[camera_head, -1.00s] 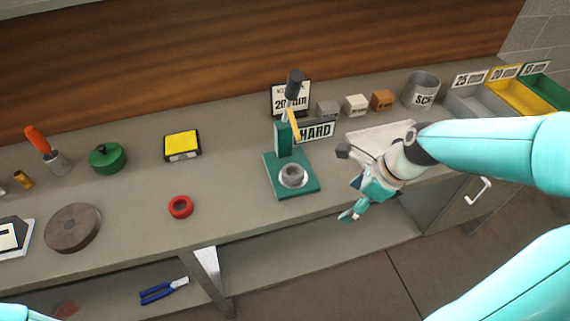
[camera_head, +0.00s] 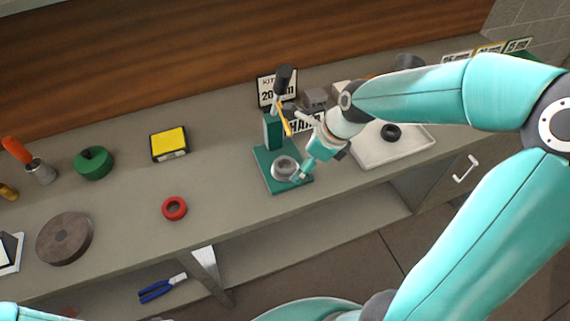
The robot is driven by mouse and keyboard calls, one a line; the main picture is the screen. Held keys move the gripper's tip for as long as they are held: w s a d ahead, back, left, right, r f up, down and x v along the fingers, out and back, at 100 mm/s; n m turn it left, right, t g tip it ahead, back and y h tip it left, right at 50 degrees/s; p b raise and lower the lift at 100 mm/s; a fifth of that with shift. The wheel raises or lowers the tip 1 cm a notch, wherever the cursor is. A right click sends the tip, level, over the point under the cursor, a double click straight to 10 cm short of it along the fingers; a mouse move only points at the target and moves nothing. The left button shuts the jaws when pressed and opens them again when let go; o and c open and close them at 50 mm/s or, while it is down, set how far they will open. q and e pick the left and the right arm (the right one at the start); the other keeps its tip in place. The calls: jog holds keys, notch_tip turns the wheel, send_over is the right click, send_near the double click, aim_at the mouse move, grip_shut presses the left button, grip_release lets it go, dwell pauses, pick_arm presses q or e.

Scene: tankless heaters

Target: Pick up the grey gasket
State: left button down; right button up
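A grey ring, which looks like the grey gasket (camera_head: 285,167), sits on the green base of a small hand press (camera_head: 292,184). My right gripper (camera_head: 299,172) reaches in from the right, with its fingertips low beside the ring's right side. I cannot tell whether they touch it. The finger spread is too small and overlapped to read. The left gripper is out of view; only a bit of teal shows at the bottom left corner.
A red ring (camera_head: 174,208) lies left of the press. A black ring (camera_head: 391,132) lies on a white tray (camera_head: 405,150) at right. The press's dark-handled lever (camera_head: 283,78) stands upright near my gripper. The bench between press and yellow-topped box (camera_head: 169,144) is clear.

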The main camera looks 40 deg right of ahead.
aim_at(286, 164)
jog(key=shift+w+a+p, duration=0.15)
jog(key=shift+w+a, duration=0.25)
jog(key=shift+w, duration=0.2)
jog(key=shift+w+a+p, duration=0.15)
jog(key=shift+w+a, duration=0.25)
jog(key=shift+w, duration=0.2)
jog(key=shift+x, duration=1.2)
jog(key=shift+w+a+f, duration=0.15)
jog(key=shift+w+f, duration=0.15)
jog(key=shift+f, duration=0.05)
jog(key=c, duration=1.4)
jog(key=shift+o, duration=0.2)
jog(key=shift+r, duration=0.15)
